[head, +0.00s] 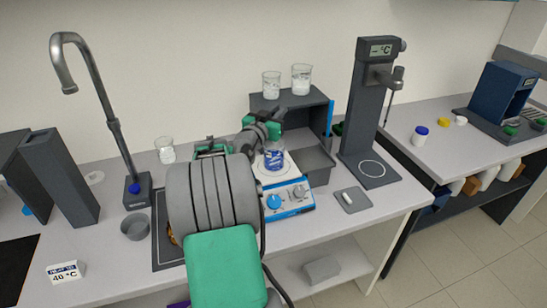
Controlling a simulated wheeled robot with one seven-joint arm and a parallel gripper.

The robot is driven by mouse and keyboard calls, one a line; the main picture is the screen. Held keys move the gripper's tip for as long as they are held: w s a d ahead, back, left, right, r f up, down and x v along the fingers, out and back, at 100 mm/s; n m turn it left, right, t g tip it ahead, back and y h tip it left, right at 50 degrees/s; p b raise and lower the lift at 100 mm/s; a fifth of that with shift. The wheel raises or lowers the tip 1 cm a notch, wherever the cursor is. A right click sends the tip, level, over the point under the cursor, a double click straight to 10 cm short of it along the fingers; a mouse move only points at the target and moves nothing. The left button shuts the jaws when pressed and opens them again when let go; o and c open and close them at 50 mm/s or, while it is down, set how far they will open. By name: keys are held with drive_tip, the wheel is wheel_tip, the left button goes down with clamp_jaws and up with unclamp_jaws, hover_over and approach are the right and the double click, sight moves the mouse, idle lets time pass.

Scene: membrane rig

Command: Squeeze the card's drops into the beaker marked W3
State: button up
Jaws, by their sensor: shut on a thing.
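A small white card (66,272) stands at the front left of the bench; its lower line reads 40 °C, its top line starts with HEAT, and I see no drop count on it. A glass beaker with blue in it or on it (274,160) stands on the white-topped hotplate (290,201). My gripper (271,125) is just above and behind this beaker in the picture. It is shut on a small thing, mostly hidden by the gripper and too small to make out. I cannot read a W3 mark on any beaker.
Two beakers (271,85) (301,79) stand on a dark shelf box (318,105) behind. Another beaker (165,150) is at the left, near the tap (115,125). A tall grey stand (362,120) is right of the hotplate. My arm hides the bench middle.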

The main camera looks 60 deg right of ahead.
idle(0.4)
wheel_tip(320, 180, up, 8)
drive_tip(key=p, duration=0.2)
idle(0.6)
